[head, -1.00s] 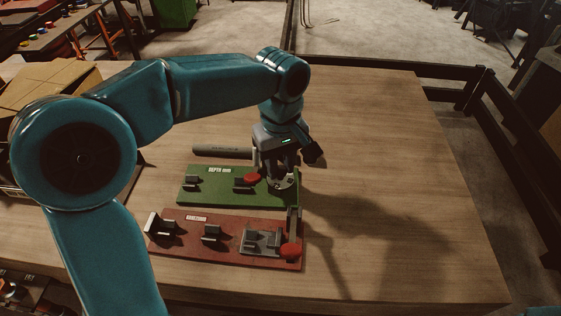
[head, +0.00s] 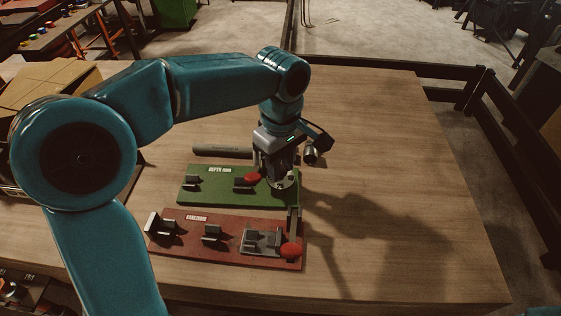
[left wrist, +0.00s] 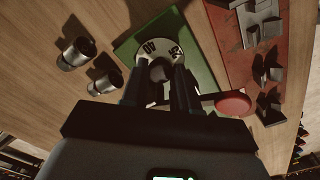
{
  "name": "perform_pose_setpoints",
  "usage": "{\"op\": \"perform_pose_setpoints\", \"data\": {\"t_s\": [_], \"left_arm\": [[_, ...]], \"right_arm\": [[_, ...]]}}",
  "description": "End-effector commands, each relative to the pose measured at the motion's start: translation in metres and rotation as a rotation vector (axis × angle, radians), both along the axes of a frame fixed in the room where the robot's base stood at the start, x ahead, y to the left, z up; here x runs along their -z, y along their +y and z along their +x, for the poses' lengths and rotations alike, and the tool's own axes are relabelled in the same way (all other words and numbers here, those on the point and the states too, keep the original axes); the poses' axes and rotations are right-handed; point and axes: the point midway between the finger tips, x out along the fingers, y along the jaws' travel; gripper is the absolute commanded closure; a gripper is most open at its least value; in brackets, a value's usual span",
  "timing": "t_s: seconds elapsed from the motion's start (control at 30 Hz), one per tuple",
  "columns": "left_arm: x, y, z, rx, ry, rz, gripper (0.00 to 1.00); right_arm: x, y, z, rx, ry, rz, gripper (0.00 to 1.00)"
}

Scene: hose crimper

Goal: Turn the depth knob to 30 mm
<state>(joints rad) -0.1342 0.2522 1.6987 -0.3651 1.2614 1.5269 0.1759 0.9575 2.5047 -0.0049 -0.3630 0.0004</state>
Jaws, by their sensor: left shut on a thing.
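The depth knob sits on a pale numbered dial (head: 286,182) at the right end of the green board (head: 225,198), beside its "DEPTH mm" label. My left gripper (head: 278,178) points down over the dial and is shut on the depth knob. In the left wrist view the two fingers stand either side of the grey knob (left wrist: 158,70). The dial (left wrist: 140,82) shows a "40" and another number at its far rim. The fingers hide much of the dial, and I cannot tell which value is set. My right gripper is not in view.
A red-tipped lever (head: 253,177) stands close left of the gripper. A red board (head: 185,240) with metal brackets and another red knob (head: 291,250) lies nearer. A dark rod (head: 222,151) lies behind. The table's right side is clear.

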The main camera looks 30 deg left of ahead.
Motion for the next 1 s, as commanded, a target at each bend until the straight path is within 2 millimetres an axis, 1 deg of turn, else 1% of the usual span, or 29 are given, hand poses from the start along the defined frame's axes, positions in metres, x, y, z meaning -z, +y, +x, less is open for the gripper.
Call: {"op": "perform_pose_setpoints", "data": {"t_s": [0.1,0.13,0.17,0.2,0.5,0.57,0.63,0.67,0.77,1.0], "left_arm": [[-0.003,0.0,0.001,0.0,-0.008,-0.001,1.0],[-0.003,0.0,0.001,0.0,-0.008,-0.001,0.68],[-0.003,0.0,0.001,0.0,-0.008,-0.001,0.58],[-0.003,0.0,0.001,0.0,-0.008,-0.001,0.45],[-0.002,0.0,0.001,0.001,-0.004,-0.001,0.45],[-0.005,0.0,0.001,0.001,-0.004,-0.001,0.45],[-0.014,0.0,0.001,0.0,-0.007,-0.001,0.45],[-0.019,0.0,0.001,0.0,-0.006,-0.001,0.45],[-0.043,0.0,0.001,0.0,-0.009,-0.002,0.45],[-0.108,0.0,0.001,0.001,-0.009,-0.002,0.45]], "right_arm": [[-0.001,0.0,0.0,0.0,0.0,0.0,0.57],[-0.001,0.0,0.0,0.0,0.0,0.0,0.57],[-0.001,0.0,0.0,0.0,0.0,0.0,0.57],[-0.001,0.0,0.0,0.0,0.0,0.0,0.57],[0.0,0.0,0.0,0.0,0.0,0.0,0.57],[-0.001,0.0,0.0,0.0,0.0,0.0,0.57],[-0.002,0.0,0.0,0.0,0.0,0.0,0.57],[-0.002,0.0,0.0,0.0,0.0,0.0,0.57],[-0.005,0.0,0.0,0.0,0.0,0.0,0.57],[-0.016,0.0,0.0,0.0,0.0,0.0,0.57]]}}
